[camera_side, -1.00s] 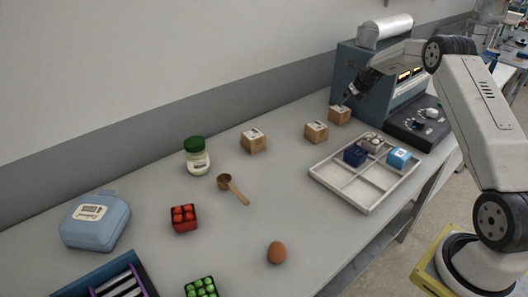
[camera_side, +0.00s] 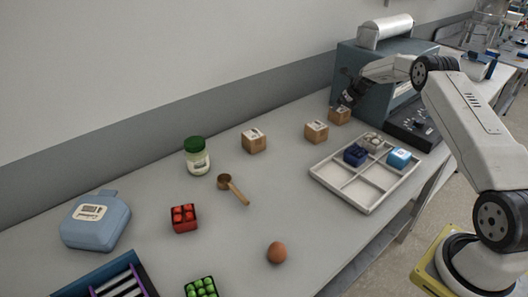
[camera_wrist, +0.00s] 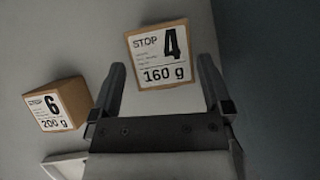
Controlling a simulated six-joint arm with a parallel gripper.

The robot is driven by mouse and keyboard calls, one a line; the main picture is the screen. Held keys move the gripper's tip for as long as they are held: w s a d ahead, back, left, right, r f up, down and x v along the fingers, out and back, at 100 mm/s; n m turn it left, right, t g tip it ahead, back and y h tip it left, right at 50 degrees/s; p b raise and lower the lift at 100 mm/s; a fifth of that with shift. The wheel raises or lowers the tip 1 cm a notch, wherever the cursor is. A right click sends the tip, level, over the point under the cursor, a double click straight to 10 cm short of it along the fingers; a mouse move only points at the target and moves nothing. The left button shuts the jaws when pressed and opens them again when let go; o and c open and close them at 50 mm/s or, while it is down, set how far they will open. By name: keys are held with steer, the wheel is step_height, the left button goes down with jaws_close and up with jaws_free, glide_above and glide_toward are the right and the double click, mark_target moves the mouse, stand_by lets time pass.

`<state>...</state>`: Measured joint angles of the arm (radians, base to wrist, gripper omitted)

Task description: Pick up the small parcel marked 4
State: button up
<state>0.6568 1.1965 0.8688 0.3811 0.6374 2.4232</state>
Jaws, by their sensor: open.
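The small parcel marked 4 (camera_wrist: 160,58) is a brown box with a white label reading "STOP 4, 160 g". In the wrist view it lies just beyond and between the fingertips of my open gripper (camera_wrist: 166,82). In the side view this parcel (camera_side: 338,117) stands at the back of the bench beside the blue-grey machine, and my gripper (camera_side: 345,104) is at its top, partly covering it. Whether the fingers touch it, I cannot tell.
A parcel marked 6 (camera_wrist: 52,107) is left of my gripper in the wrist view. Two other parcels (camera_side: 316,132) (camera_side: 253,141) stand left in the side view. A divided white tray (camera_side: 361,192) lies in front. The machine (camera_side: 350,70) is close behind.

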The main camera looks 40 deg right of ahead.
steer(key=shift+x, duration=1.4)
steer(key=shift+c, duration=0.2)
steer(key=c, duration=1.2)
steer(key=shift+r, duration=0.2)
